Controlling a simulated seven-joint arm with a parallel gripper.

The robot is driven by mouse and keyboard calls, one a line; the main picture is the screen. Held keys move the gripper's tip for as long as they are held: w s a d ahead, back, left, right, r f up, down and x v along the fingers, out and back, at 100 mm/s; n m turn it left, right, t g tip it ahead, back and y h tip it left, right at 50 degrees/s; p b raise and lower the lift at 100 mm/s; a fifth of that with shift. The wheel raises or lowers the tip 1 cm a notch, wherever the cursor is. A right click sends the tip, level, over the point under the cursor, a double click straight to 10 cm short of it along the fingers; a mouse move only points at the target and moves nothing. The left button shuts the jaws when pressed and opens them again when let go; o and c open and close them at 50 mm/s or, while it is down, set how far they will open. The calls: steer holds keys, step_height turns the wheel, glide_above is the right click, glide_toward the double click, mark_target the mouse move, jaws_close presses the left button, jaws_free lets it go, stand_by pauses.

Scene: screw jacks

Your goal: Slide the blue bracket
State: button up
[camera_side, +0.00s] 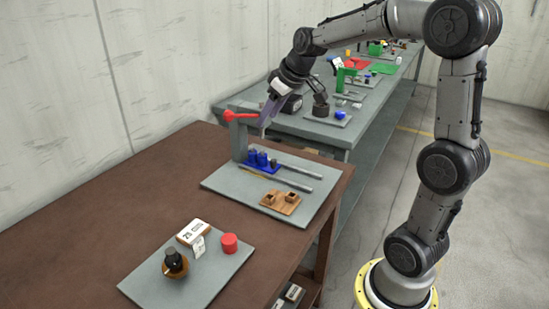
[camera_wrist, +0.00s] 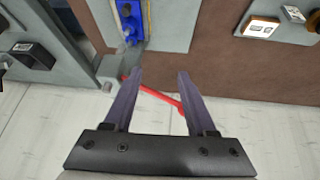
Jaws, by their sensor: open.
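The blue bracket (camera_side: 262,165) sits on a grey plate (camera_side: 232,183) on the brown table, at one end of two thin rods, with blue upright parts on it. In the wrist view the bracket (camera_wrist: 130,20) is at the top, left of centre, beyond my fingertips. A red lever (camera_side: 241,116) reaches from a grey post (camera_side: 239,140) beside the bracket. My gripper (camera_side: 266,122) is above and behind the bracket, close to the lever's end. In the wrist view its two fingers (camera_wrist: 160,74) are apart, with the red lever (camera_wrist: 150,91) passing below them. Whether they touch it is unclear.
A wooden block (camera_side: 281,202) with two small square pieces lies on the same plate. A grey bench (camera_side: 330,132) with other fixtures stands behind.

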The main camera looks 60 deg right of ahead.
mark_target(273, 160)
steer(key=d+f+m+g, duration=0.2)
steer(key=d+f, duration=0.6)
steer(key=d, duration=0.1)
steer(key=x, duration=1.3)
steer(key=shift+w+d+f, duration=0.15)
steer(key=shift+d+f, duration=0.1)
steer(key=shift+c, duration=0.3)
jaws_close()
